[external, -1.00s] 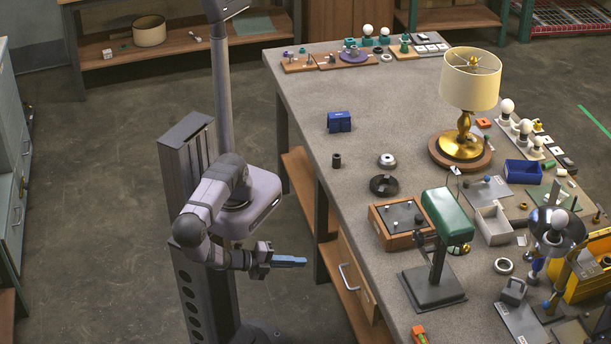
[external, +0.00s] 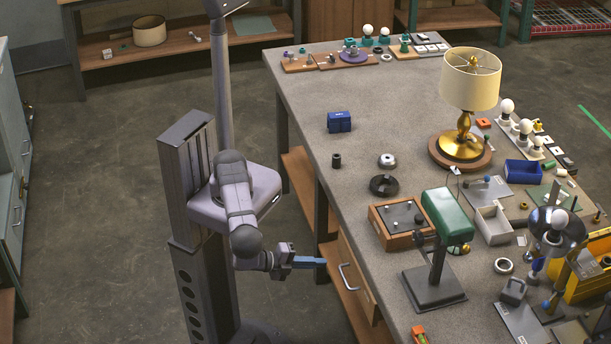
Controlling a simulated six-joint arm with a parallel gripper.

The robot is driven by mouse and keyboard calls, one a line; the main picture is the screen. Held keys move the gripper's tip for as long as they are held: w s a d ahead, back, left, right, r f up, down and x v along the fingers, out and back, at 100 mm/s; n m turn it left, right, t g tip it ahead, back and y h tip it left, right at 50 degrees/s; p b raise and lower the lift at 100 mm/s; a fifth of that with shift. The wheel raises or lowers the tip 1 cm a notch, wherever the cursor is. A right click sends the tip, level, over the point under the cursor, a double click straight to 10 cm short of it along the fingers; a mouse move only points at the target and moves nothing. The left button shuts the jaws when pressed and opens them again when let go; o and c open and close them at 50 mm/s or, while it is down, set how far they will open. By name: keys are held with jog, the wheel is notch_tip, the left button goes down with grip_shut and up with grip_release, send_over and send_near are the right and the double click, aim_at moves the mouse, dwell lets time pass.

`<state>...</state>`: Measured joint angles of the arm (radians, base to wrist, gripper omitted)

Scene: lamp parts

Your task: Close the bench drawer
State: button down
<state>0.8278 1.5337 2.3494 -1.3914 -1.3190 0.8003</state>
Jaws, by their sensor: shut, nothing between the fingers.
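The bench drawer (external: 357,279) is the wooden front with a curved metal handle (external: 348,277) under the near left edge of the grey bench (external: 300,85). From this view I cannot tell how far the drawer stands out, but its front looks close to the bench edge. My gripper (external: 322,262) is shut and empty. Its blue fingers point right, toward the drawer, with the tips just left of the handle in the picture. I cannot tell whether they touch the drawer or the bench leg behind them.
A wooden lower shelf (external: 300,175) runs under the bench, beside the dark bench legs. A green desk lamp (external: 447,216) and a wooden box (external: 397,222) stand on the bench above the drawer.

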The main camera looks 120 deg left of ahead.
aim_at(347, 257)
jog(key=shift+r+p+x, duration=0.2)
jog(key=shift+p+x, duration=0.15)
jog(key=shift+x, duration=0.75)
jog(key=shift+r+p+x, duration=0.15)
jog(key=shift+p+x, duration=0.2)
jog(key=shift+x, duration=0.75)
jog(key=shift+r+p+x, duration=0.2)
jog(key=shift+p+x, duration=0.15)
jog(key=shift+x, duration=0.7)
jog(key=shift+w+a+f, duration=0.1)
jog(key=shift+w+a, duration=0.05)
jog(key=shift+a, duration=0.05)
jog(key=shift+w+a, duration=1.5)
jog(key=shift+w+r, duration=0.1)
jog(key=shift+r, duration=0.15)
